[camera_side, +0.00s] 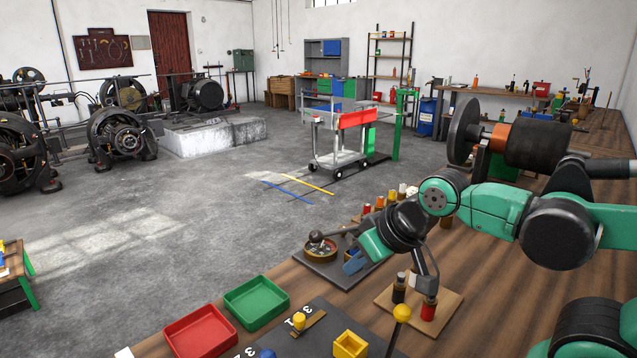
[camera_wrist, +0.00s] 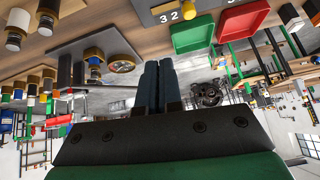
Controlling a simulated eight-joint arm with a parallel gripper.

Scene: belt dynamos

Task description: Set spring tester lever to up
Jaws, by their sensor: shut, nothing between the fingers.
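A dark plate (camera_side: 325,270) with a round orange-rimmed dial (camera_side: 320,250) looks like the spring tester. A black ball knob (camera_side: 316,237) shows at the dial, probably the lever's end. The lever's position is unclear. The wrist view also shows the plate (camera_wrist: 118,42) and dial (camera_wrist: 122,66), left of the fingers. A yellow ball (camera_side: 402,313) on a dark rod stands nearer the side camera; I cannot tell what it belongs to. My gripper (camera_side: 353,264) is shut and empty, its blue fingers close to the plate's right side. In the wrist view its fingertips (camera_wrist: 160,66) are together.
A red tray (camera_side: 200,331) and a green tray (camera_side: 256,302) lie at the bench's left edge. A wooden block with bottles (camera_side: 428,308) stands beneath my wrist. Several coloured-topped pieces (camera_side: 380,202) stand behind my gripper. A yellow box (camera_side: 350,344) sits on the dark numbered mat.

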